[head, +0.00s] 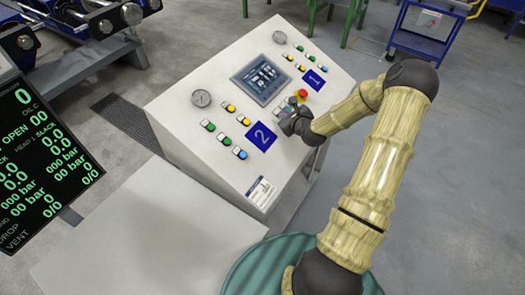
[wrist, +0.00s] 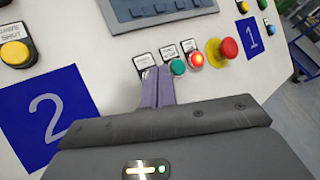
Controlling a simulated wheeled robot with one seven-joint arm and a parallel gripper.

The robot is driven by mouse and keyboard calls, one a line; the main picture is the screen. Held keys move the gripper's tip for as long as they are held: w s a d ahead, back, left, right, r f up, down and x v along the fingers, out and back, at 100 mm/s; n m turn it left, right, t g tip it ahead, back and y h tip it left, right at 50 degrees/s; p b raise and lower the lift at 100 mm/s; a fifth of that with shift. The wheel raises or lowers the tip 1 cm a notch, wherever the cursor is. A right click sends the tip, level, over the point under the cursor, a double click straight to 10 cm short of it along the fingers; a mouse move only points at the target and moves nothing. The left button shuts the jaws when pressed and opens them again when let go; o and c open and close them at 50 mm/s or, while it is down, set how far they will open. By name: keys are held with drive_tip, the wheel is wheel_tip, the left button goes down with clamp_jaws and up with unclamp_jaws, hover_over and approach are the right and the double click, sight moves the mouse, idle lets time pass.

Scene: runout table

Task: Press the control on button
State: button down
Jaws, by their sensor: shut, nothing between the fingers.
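The sloped control panel (head: 215,125) carries the buttons. In the wrist view a green button (wrist: 178,67) and a lit red button (wrist: 195,60) sit in a row under small labels, whose print is too small to read surely. A third label (wrist: 145,62) is left of them; any button below it is hidden behind my fingers. I cannot tell which is the control on button. My gripper (wrist: 158,76) is shut and empty, its fingertips just left of the green button. Contact cannot be told. In the head view my gripper (head: 287,119) is at the panel's right side.
A red mushroom button (wrist: 228,48) on a yellow base stands right of the row. A screen (head: 262,79), gauges and several coloured buttons fill the panel. Blue plates marked 2 (head: 261,136) and 1 (head: 314,79) flank the row. A dark readout display (head: 40,150) stands left.

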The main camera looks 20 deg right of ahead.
idle(0.3)
drive_tip(key=shift+s+d+r+p, duration=0.2)
drive_tip(key=shift+s+r+p, duration=0.1)
drive_tip(key=shift+r+p, duration=0.45)
wheel_tip(320, 180, up, 6)
drive_tip(key=s+d+p, duration=0.1)
drive_tip(key=s+p, duration=0.1)
drive_tip(key=p, duration=0.2)
drive_tip(key=shift+d+f, duration=0.25)
idle(1.1)
